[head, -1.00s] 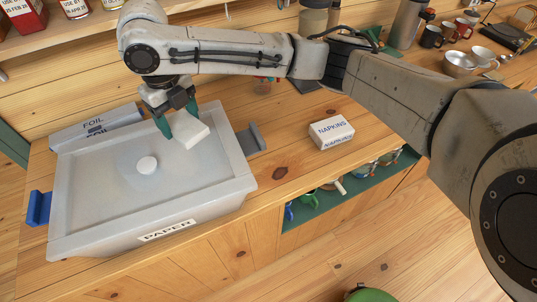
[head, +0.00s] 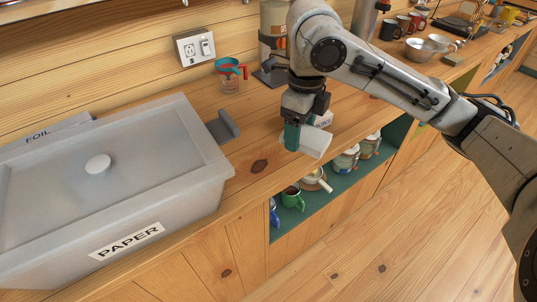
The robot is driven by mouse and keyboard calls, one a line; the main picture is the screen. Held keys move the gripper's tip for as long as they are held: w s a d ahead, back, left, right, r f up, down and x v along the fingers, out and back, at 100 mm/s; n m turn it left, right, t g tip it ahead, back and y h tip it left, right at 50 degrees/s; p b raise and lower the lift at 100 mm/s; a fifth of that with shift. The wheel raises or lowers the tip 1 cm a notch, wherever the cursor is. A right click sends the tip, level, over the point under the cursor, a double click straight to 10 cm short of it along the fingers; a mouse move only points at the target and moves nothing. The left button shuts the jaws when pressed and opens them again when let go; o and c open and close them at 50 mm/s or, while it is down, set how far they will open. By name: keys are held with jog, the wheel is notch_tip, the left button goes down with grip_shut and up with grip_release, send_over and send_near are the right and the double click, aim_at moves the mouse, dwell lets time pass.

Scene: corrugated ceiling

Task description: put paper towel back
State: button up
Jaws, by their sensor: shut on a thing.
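My gripper (head: 298,138) has teal fingers and is shut on a white block (head: 315,141) with plain faces, perhaps the folded paper towel. It holds the block over the front part of the wooden counter, in front of the white napkins box (head: 325,118), which it partly hides. I cannot tell whether the block touches the counter. The grey bin (head: 205,193) labelled PAPER stands at the left. Its lid (head: 60,195), with a round white knob (head: 98,164), is on.
A grey bracket (head: 223,127) sits beside the bin. A measuring cup (head: 230,76) stands by the wall. A foil box (head: 40,138) lies behind the bin. A green shelf (head: 335,190) below holds mugs and tins. Bowls (head: 419,48) and mugs stand at the far right.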

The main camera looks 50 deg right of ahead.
jog(key=w+f+p, duration=0.1)
jog(key=w+f, duration=0.3)
jog(key=w, duration=0.5)
send_over(257, 151)
jog(key=f, duration=0.4)
jog(key=shift+s+f+p, duration=0.35)
jog(key=shift+f, duration=0.05)
jog(key=shift+w+f, duration=0.25)
jog(key=shift+f, duration=0.1)
jog(key=shift+w+f+p, duration=0.1)
jog(key=shift+f+p, duration=0.35)
jog(key=shift+f, duration=1.2)
jog(key=shift+f, duration=0.1)
jog(key=o, duration=0.8)
notch_tip(257, 151, up, 12)
jog(key=b, duration=0.1)
